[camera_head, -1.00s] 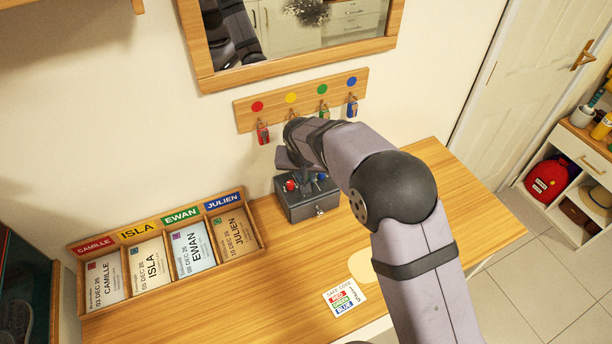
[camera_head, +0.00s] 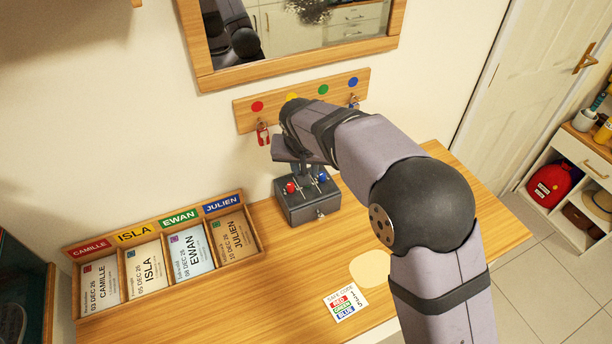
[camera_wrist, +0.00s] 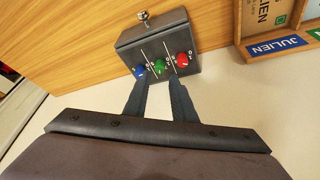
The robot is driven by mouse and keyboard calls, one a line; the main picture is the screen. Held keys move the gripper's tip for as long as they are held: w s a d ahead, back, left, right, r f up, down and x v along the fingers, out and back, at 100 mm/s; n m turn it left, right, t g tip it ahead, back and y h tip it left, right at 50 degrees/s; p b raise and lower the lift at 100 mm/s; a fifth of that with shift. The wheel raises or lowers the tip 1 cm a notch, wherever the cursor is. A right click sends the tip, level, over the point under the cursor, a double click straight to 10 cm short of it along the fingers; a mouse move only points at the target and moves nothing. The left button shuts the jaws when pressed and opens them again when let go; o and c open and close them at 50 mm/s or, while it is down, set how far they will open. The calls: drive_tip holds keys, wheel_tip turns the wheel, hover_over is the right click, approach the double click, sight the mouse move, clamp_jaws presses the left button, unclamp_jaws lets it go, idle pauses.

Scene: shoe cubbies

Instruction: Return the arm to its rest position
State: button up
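My gripper (camera_head: 309,174) is above the grey safe box (camera_head: 310,207) on the wooden table, with my arm reaching in from the right. In the wrist view my gripper (camera_wrist: 160,80) has its two dark fingers apart, with nothing held between them. The same box (camera_wrist: 155,45) lies ahead of the fingertips, with blue (camera_wrist: 139,72), green (camera_wrist: 159,66) and red (camera_wrist: 182,59) knobs. In the head view the red knob (camera_head: 291,188) and the blue knob (camera_head: 322,178) show; the green one is hidden behind my gripper.
A wooden sorter (camera_head: 76,252) with named envelopes stands at left on the table. A colour-dotted key rack (camera_head: 246,117) hangs on the wall below a mirror (camera_head: 290,68). A safe-code card (camera_head: 345,303) lies at the table's front. Shelving (camera_head: 571,150) stands far right.

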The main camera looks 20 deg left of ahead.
drive_tip(key=shift+s+d+r, duration=0.1)
drive_tip(key=shift+s+r, duration=0.1)
drive_tip(key=shift+r, duration=0.3)
